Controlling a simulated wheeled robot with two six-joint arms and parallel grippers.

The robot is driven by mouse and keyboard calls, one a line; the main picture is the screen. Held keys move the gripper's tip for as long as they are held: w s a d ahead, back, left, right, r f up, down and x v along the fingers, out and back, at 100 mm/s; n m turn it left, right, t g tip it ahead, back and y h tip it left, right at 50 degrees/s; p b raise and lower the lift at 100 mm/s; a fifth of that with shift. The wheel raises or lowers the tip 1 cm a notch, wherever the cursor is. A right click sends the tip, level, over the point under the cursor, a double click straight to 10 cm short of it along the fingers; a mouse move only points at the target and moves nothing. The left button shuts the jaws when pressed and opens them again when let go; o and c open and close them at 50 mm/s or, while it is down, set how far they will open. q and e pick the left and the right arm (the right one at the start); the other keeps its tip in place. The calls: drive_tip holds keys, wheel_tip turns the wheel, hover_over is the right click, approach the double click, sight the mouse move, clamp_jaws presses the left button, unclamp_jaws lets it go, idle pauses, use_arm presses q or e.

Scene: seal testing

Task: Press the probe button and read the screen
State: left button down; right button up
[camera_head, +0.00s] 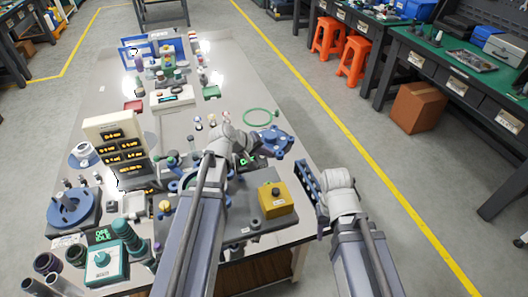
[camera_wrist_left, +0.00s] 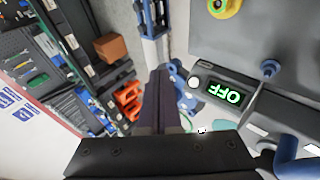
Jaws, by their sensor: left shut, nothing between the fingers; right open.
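A dark box with a lit green screen (camera_wrist_left: 222,93) shows in the left wrist view. The screen reads "OFF", upside down in that picture. A round white button (camera_wrist_left: 194,82) sits beside the screen on the same box. In the head view only part of the screen (camera_head: 245,161) shows beside my left arm. My left gripper (camera_head: 280,143) is shut and empty, above the table near its right edge. Its dark fingers (camera_wrist_left: 160,74) appear left of the button in the wrist view, apart from it. My right gripper (camera_head: 308,180) is open and empty beside the table's right edge.
A yellow box with a black button (camera_head: 275,194) stands on a grey plate near the front. A blue knob on a rod (camera_wrist_left: 268,69) rises beside the screen. A beige unit with several displays (camera_head: 120,150) stands at left. A green ring (camera_head: 260,117) lies behind my left gripper.

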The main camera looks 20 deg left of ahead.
idle(0.3)
use_arm(q)
drive_tip(key=w+a+f+b, duration=0.1)
drive_tip(key=f+b, duration=0.1)
drive_tip(key=w+a+f+b, duration=0.1)
drive_tip(key=w+f+b, duration=0.1)
drive_tip(key=w+a+f+b, duration=0.1)
drive_tip(key=w+f+b, duration=0.1)
drive_tip(key=shift+a+f+b, duration=0.15)
drive_tip(key=shift+f+b, duration=0.15)
drive_tip(key=shift+f, duration=0.1)
idle(2.0)
drive_tip(key=shift+w+a+f+b, duration=0.15)
drive_tip(key=shift+w+b, duration=0.05)
drive_tip(key=shift+b, duration=0.1)
drive_tip(key=shift+w+a+f+b, duration=0.15)
drive_tip(key=shift+w+f+b, duration=0.05)
drive_tip(key=shift+f+b, duration=0.1)
idle(0.7)
drive_tip(key=shift+s+r, duration=0.1)
drive_tip(key=shift+r, duration=0.05)
drive_tip(key=shift+s+d+r+p, duration=0.35)
drive_tip(key=shift+r+p, duration=0.1)
drive_tip(key=shift+p, duration=0.2)
